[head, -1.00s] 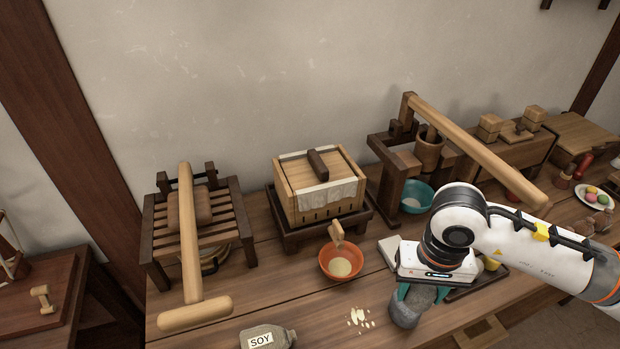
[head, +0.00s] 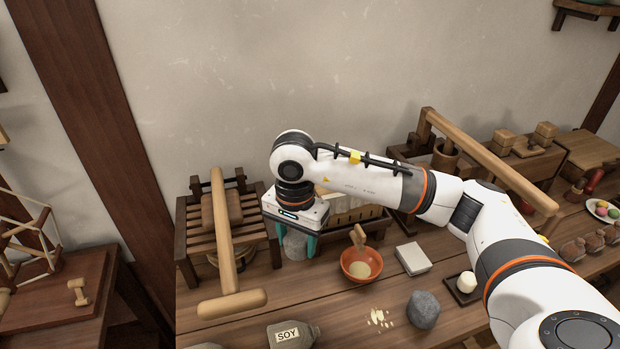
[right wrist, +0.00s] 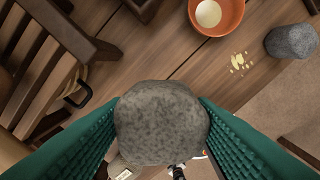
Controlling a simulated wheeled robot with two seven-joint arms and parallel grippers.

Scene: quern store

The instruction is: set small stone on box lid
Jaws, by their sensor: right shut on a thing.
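My right gripper (head: 295,250) has teal fingers and is shut on a small grey stone (head: 293,242). In the right wrist view the speckled stone (right wrist: 161,122) sits between both fingers, above the table. In the head view the gripper is between the slatted press on the left and the wooden box (head: 352,216). My right arm covers most of the box, and its lid is hidden. Only part of its front and pale cloth show. My left gripper is not in view.
Another grey stone (head: 423,310) stands on the table front. An orange bowl (head: 361,265), a pale block (head: 412,258) and a soy bag (head: 291,334) are near. A slatted press (head: 207,228) with a long wooden lever stands left of the gripper.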

